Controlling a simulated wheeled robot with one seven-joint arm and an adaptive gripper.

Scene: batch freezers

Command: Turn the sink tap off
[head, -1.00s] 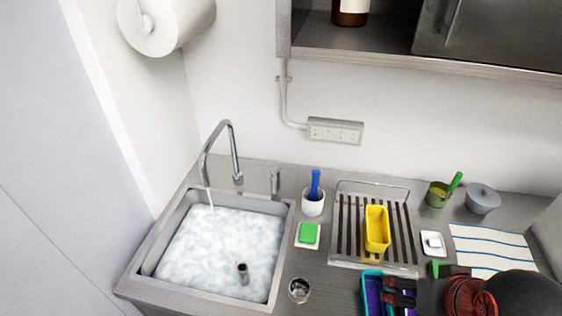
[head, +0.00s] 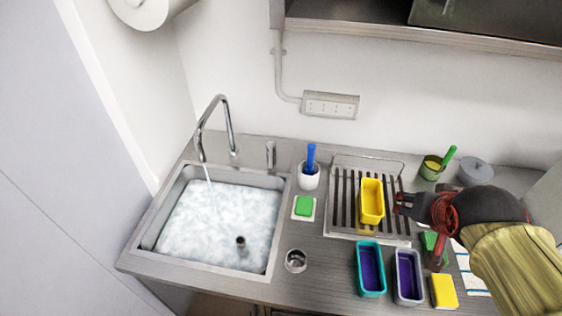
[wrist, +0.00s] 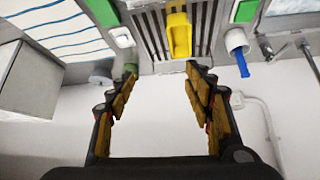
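The sink tap (head: 215,125) is a curved metal spout at the back of the sink (head: 128,252). A stream of water (head: 209,187) runs from it into the foamy, full basin. A short upright metal lever (head: 271,155) stands right of the spout; it looks like the tap's handle. My gripper (head: 399,203) is well to the right of the tap, by the yellow tub (head: 372,200) on the drying rack; I cannot tell if they touch. In the wrist view my gripper (wrist: 161,70) has its fingers spread with nothing between them.
A white cup with a blue-handled brush (head: 310,175) and a green sponge (head: 303,206) stand between lever and rack (head: 340,232). Teal (head: 358,260) and grey (head: 399,287) tubs are at the front. A cabinet (head: 360,33) overhangs the wall. Counter right of the sink is partly clear.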

